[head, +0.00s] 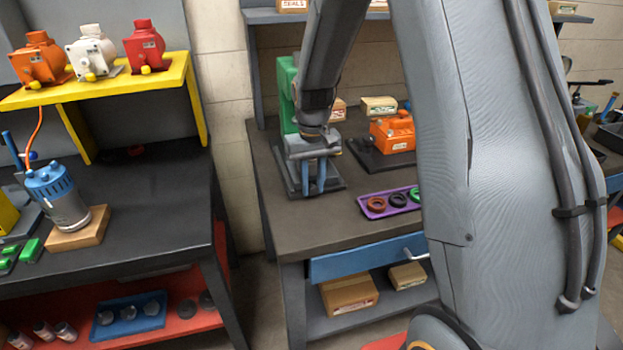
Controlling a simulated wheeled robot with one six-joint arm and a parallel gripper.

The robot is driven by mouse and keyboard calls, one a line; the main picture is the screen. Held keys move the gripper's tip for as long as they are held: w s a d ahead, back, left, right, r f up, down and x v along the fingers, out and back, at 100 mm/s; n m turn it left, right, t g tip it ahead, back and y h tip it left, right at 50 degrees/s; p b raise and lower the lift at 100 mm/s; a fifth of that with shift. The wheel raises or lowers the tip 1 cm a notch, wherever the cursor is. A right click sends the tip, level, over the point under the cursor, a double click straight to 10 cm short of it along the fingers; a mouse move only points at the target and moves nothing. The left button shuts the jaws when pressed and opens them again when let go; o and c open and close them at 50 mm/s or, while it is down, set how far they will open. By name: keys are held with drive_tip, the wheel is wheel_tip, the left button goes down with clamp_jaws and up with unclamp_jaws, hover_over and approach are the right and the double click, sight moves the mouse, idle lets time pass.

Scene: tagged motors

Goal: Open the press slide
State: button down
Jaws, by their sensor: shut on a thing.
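The press stands at the back left of the middle workbench. Its green column (288,92) rises behind a grey base plate (292,185). My gripper (318,180) points down at the front of the press, with its two bluish fingers over the base plate. It is shut on a part of the press that the fingers and wrist largely hide, seemingly the slide. I cannot tell how far the slide stands open.
An orange motor (393,132) on a dark plate and a purple tray (375,208) with rings lie right of the press. A blue drawer (345,264) is below. Motors (143,46) stand on a yellow rack (172,80) at left. My arm hides the bench's right side.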

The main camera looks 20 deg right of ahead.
drive_tip(key=c, duration=1.5)
unclamp_jaws()
drive_tip(key=shift+w, duration=0.15)
drive_tip(key=shift+d+r+b, duration=0.1)
drive_tip(key=shift+r+b, duration=0.95)
drive_tip(key=shift+r, duration=2.9)
drive_tip(key=shift+t, duration=0.7)
drive_tip(key=s+f, duration=0.1)
drive_tip(key=s, duration=0.5)
drive_tip(key=s+f, duration=0.1)
drive_tip(key=s, duration=0.6)
drive_tip(key=s+f, duration=0.2)
drive_tip(key=s, duration=0.4)
drive_tip(key=shift+s+f, duration=0.1)
drive_tip(key=shift+s, duration=0.05)
